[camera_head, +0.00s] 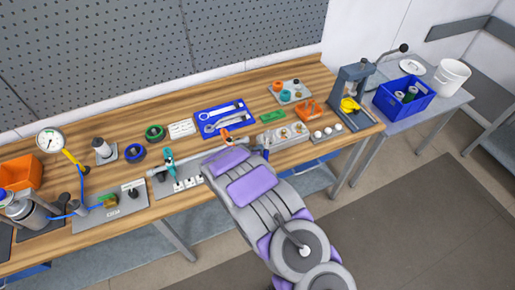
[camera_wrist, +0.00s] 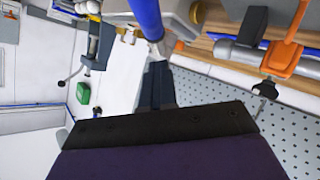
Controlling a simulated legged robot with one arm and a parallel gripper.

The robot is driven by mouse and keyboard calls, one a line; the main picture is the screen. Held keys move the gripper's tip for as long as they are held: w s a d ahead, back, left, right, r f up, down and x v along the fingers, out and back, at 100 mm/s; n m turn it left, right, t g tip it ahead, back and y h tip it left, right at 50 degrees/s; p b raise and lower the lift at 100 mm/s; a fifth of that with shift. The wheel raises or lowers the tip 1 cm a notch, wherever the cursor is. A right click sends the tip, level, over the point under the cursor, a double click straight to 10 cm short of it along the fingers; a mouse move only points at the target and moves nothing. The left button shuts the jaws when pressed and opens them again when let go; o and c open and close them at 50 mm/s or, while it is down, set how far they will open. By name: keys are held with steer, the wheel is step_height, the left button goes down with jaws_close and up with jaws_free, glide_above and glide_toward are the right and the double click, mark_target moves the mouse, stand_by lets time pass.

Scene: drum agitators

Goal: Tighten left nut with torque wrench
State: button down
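My arm reaches over the front of the bench in the head view and hides its own gripper there. In the wrist view the dark fingers of my gripper (camera_wrist: 158,82) look close together. A blue bar (camera_wrist: 146,18), possibly the torque wrench handle, comes down from the top edge to just beyond the fingertips. I cannot tell whether they touch it. A grey block with brass-coloured fittings (camera_head: 283,134), possibly the nuts, sits right of my arm in the head view. Which fitting is the left nut is unclear.
The wooden bench (camera_head: 215,97) carries a blue tray of wrenches (camera_head: 208,131), an orange holder (camera_head: 311,109), a grey press (camera_head: 351,92) and a gauge (camera_head: 50,140). A blue crate (camera_head: 385,104) and white bucket (camera_head: 453,77) stand on the side table. The floor at right is clear.

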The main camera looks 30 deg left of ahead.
steer(key=shift+p, duration=0.6)
steer(key=shift+r+p, duration=0.3)
steer(key=shift+p, duration=0.1)
steer(key=shift+r+g+p, duration=0.1)
steer(key=shift+g+p, duration=0.5)
steer(key=shift+p, duration=0.75)
steer(key=shift+n+g+h+p, duration=0.5)
steer(key=shift+g+p, duration=0.4)
steer(key=shift+p, duration=1.85)
steer(key=shift+r, duration=0.2)
steer(key=shift+g+p, duration=0.4)
steer(key=shift+p, duration=0.4)
steer(key=shift+n+g+h, duration=0.4)
steer(key=shift+g+h, duration=0.1)
steer(key=shift+g, duration=0.3)
